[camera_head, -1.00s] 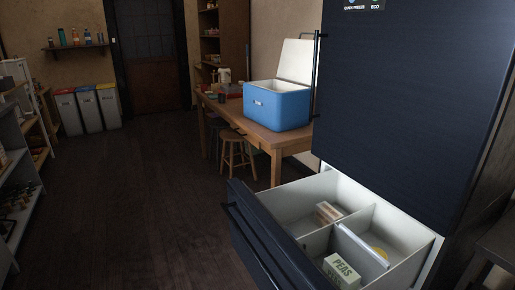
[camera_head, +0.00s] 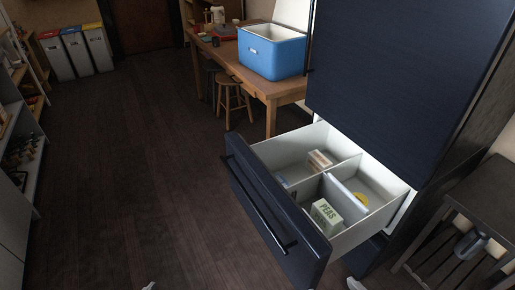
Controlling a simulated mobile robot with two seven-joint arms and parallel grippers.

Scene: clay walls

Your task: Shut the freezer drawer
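The freezer drawer (camera_head: 252,188) is pulled well out below the dark blue fridge door (camera_head: 395,85). Its dark front panel carries a long horizontal handle (camera_head: 258,205), and its white inside is split into compartments. A box marked PEAS (camera_head: 325,215) stands in the near compartment. A pale package (camera_head: 319,160) lies in the far one, and a yellow item (camera_head: 361,198) is partly hidden behind a divider. Small pale tips at the bottom edge look like parts of my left gripper (camera_head: 148,286) and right gripper (camera_head: 355,284), apart from the drawer; their fingers cannot be made out.
A wooden table (camera_head: 270,86) with a blue cooler (camera_head: 272,55) stands behind the drawer, with stools (camera_head: 233,92) beside it. A dark slatted stand (camera_head: 440,240) is at the right. Shelves (camera_head: 25,140) line the left. The floor left of the drawer is clear.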

